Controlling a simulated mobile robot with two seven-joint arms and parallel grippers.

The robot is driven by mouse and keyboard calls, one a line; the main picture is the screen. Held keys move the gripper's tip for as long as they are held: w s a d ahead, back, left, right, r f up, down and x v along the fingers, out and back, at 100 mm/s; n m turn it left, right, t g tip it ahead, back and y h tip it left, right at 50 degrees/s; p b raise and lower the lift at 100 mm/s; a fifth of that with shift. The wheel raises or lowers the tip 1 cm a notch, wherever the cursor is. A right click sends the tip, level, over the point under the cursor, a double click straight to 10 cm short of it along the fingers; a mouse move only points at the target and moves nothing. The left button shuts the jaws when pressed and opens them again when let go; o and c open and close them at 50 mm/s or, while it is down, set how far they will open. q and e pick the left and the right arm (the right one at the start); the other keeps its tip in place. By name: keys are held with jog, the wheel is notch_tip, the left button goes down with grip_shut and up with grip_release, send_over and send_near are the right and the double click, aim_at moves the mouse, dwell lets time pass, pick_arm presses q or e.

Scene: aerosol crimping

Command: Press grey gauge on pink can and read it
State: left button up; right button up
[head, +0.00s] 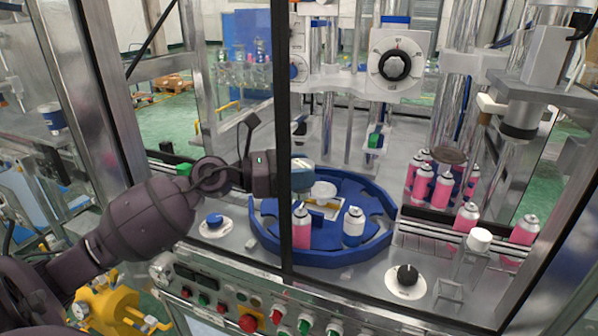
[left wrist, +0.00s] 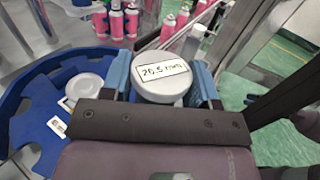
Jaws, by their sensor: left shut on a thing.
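My left gripper (head: 302,176) reaches in over the blue turntable (head: 330,257). In the left wrist view, its blue fingers (left wrist: 163,85) are shut on the grey gauge (left wrist: 160,90), a round grey piece. A pink can (head: 302,232) with a white top stands upright on the turntable, below and in front of the gripper in the head view. The gauge is apart from this can. My right gripper is not in view.
A white can (head: 353,227) stands right of the pink one on the turntable. A second round pale disc (head: 323,190) lies behind them, also in the left wrist view (left wrist: 84,87). Several pink cans (head: 441,192) stand at right. A dark frame post (head: 282,130) crosses before my arm.

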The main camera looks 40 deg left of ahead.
pick_arm(q)
jog(key=shift+s+a+f, duration=0.15)
jog(key=shift+s+a, duration=0.15)
jog(key=shift+a, duration=0.05)
jog(key=b+v, duration=0.1)
jog(key=v, duration=1.5)
jog(key=shift+r+b, duration=0.2)
jog(key=shift+b, duration=0.2)
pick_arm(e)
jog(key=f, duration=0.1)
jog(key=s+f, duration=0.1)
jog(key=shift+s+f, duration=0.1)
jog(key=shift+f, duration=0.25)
pick_arm(q)
jog(key=shift+s, duration=0.1)
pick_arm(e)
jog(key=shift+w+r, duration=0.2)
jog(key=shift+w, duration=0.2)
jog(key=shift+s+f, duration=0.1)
